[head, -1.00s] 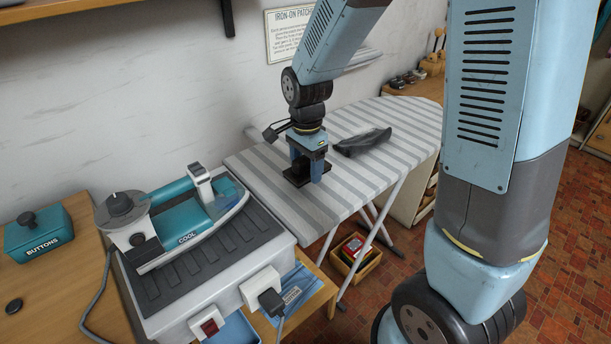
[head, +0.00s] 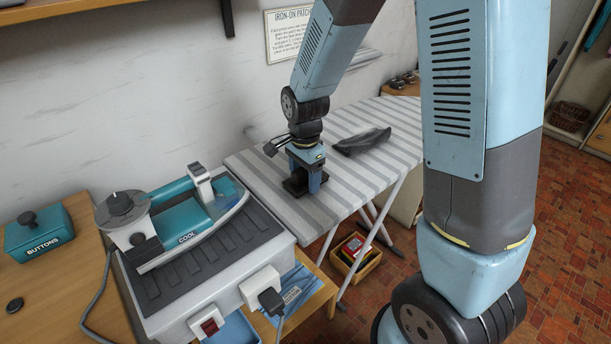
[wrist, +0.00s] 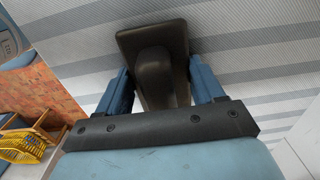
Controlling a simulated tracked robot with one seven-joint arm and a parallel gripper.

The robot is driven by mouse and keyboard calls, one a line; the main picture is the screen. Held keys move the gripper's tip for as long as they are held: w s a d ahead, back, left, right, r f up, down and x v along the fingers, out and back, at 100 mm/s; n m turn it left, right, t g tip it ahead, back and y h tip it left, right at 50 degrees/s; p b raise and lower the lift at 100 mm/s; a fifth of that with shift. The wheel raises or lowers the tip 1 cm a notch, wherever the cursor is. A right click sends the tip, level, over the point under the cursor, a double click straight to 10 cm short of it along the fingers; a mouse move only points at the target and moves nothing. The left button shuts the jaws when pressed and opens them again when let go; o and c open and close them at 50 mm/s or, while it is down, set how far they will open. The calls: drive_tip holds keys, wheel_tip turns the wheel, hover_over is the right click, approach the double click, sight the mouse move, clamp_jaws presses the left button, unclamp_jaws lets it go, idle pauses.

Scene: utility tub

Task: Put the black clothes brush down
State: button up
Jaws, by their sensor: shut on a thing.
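The black clothes brush (wrist: 153,50) is between the two blue fingers of my gripper (wrist: 161,72) in the wrist view, its broad black base toward the striped ironing board (wrist: 245,60). In the head view my gripper (head: 306,176) points down over the near part of the board (head: 340,188), shut on the brush (head: 294,188). The brush is low, at or just above the cover; I cannot tell whether it touches. The fingers partly hide it in the head view.
A dark grey folded cloth (head: 362,141) lies on the board behind my gripper. A teal iron (head: 190,213) marked COOL sits on a grey-topped stand (head: 225,245) to the left. Striped cover around the brush is clear. A wooden box (head: 356,258) stands below.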

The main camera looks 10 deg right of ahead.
drive_tip(key=shift+s+f, duration=0.15)
drive_tip(key=shift+f, duration=0.1)
